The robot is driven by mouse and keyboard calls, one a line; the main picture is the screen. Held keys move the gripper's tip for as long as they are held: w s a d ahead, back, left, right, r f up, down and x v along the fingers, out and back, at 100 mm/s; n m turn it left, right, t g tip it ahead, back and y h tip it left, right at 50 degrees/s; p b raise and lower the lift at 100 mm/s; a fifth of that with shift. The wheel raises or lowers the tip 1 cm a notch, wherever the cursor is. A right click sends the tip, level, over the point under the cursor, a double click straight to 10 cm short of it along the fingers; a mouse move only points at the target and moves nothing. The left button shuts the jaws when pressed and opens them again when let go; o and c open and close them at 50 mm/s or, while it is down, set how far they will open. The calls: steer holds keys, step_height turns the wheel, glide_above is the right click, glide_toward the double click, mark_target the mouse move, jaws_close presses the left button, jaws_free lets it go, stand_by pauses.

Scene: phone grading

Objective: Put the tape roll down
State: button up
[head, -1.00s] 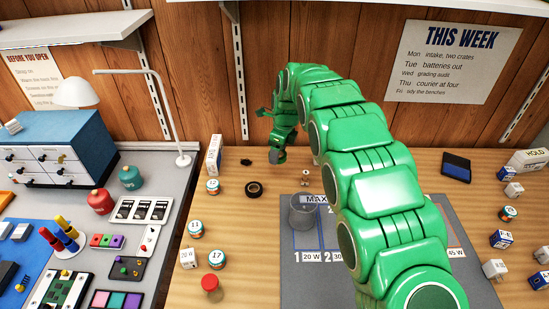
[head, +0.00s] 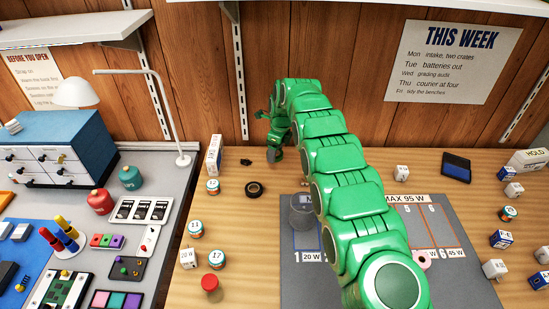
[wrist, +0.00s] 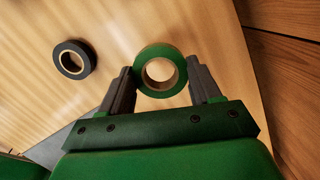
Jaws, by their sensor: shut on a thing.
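My gripper (wrist: 162,76) is shut on a green tape roll (wrist: 143,66) with a tan inner ring, its hole facing the wrist camera. The roll sits between the two dark fingers, over the wooden bench. The wrist view does not show clearly whether it touches the wood. In the head view, my gripper (head: 275,153) is at the far side of the bench, near the wooden wall, and the roll is too small to make out well. A black tape roll (wrist: 61,66) lies apart, to the left of the held roll; it also shows in the head view (head: 247,189).
The wooden bench (head: 235,236) has bare wood around the black roll. A grey mat (head: 300,276) with wattage labels lies nearer, carrying a grey cup (head: 302,213) and a pink roll (head: 421,262). A white box (head: 214,154) and several jars stand at the left.

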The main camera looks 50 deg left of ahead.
mark_target(274, 164)
steer(key=shift+w+a+f, duration=0.3)
steer(key=shift+a+f, duration=0.15)
steer(key=shift+f, duration=0.2)
steer(key=shift+w+a+f, duration=0.1)
steer(key=shift+w+a, duration=0.05)
steer(key=shift+a, duration=0.05)
steer(key=shift+w+a+f, duration=0.15)
steer(key=shift+f, duration=0.35)
steer(key=shift+f, duration=1.4)
steer(key=shift+f, duration=0.15)
steer(key=o, duration=1.1)
steer(key=shift+r, duration=0.2)
